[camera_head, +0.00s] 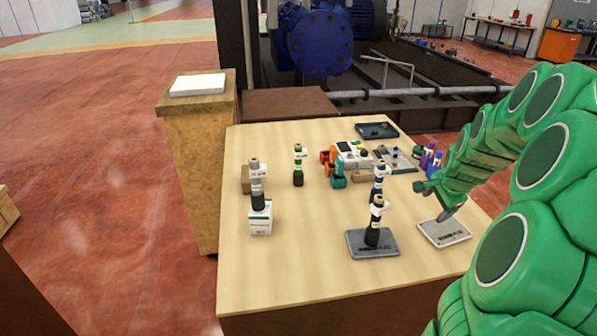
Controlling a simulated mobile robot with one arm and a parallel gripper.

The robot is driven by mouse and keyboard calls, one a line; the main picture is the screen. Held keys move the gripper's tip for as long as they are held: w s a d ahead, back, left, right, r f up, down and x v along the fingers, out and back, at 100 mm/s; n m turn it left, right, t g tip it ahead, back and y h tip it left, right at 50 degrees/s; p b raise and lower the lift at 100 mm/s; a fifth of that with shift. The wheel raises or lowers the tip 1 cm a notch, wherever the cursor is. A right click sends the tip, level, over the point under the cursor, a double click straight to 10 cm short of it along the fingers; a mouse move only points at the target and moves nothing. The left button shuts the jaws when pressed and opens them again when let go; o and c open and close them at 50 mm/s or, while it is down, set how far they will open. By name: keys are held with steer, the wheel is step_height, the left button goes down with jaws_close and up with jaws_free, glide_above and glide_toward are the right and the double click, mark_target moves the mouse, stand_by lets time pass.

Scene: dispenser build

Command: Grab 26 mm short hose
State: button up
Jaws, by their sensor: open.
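My green arm comes in from the right. My gripper (436,201) is open over the right part of the wooden table, just above or at a light grey plate (459,238). I cannot tell whether the fingers touch the plate. No hose can be made out for certain; any small part on that plate is too small to tell or hidden behind the gripper. A dark bottle with a white pump head (374,228) stands upright on a grey tray (359,249), left of my gripper.
A blue-banded bottle (378,182) stands behind. Further left are a green-banded bottle (298,168) and a grey-banded bottle (256,185) by a white box (261,220). Coloured bins (338,178), a dark tray (377,130) and purple-blue items (430,158) are farther back. The table's front left is clear.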

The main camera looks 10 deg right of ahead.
steer(key=w+a+r+n+t+h, duration=0.25)
steer(key=w+r+n, duration=0.3)
steer(key=w, duration=0.55)
step_height(320, 180, up, 6)
steer(key=n+t+y, duration=0.6)
steer(key=n+y, duration=0.2)
steer(key=n, duration=0.7)
glide_above(301, 149)
steer(key=s, duration=0.4)
steer(key=shift+g, duration=0.25)
steer(key=shift+s+d+f, duration=0.1)
steer(key=shift+d+f, duration=0.15)
steer(key=shift+f, duration=0.75)
steer(key=shift+d+f, duration=0.2)
steer(key=shift+f, duration=0.8)
steer(key=shift+x, duration=1.35)
steer(key=shift+w+f, duration=0.35)
steer(key=shift+w, duration=0.25)
steer(key=shift+x, duration=1.9)
steer(key=shift+d, duration=0.15)
